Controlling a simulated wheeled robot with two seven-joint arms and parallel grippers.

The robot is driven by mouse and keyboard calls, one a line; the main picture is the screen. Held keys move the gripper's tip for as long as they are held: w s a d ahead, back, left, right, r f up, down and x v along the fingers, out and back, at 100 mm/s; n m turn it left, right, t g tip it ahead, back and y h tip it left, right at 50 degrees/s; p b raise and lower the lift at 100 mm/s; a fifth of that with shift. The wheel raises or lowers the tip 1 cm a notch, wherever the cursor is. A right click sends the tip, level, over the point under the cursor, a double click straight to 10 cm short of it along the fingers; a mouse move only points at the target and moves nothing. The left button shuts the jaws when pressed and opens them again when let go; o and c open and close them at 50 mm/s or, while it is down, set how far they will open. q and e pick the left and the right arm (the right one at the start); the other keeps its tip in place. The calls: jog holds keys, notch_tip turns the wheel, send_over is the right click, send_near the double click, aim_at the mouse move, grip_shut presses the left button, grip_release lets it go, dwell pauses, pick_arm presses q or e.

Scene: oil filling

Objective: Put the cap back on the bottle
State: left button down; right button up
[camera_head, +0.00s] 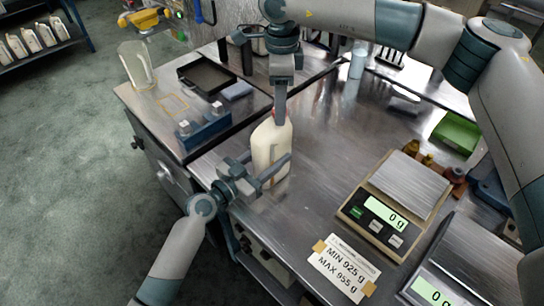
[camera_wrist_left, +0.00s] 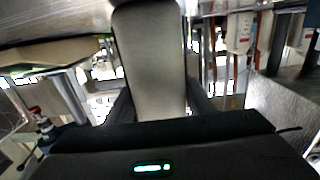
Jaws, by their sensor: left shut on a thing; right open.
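The cream-white bottle (camera_head: 270,152) stands upright near the left edge of the steel table. My left gripper (camera_head: 274,172) is shut on the bottle's lower body from the front left. In the left wrist view a broad pale surface, apparently the bottle (camera_wrist_left: 150,60), fills the space between the dark fingers. My right gripper (camera_head: 280,112) points straight down at the bottle's top and is open there. A small red bit, apparently the cap (camera_head: 274,114), shows beside its fingertips. The fingers hide most of the bottle's mouth, so I cannot tell how the cap sits.
A scale (camera_head: 362,212) reading 0 g stands right of the bottle, with a second scale (camera_head: 428,292) in front. A label card (camera_head: 342,268) lies nearby. A blue block fixture (camera_head: 203,130) and black tray (camera_head: 207,75) are at left. The table just right of the bottle is clear.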

jog(key=shift+c, duration=0.5)
grip_shut()
jog(key=shift+o, duration=1.2)
grip_release()
jog(key=shift+r, duration=0.15)
notch_tip(320, 180, up, 12)
pick_arm(q)
jog(key=c, duration=0.7)
grip_release()
jog(key=shift+c, duration=0.2)
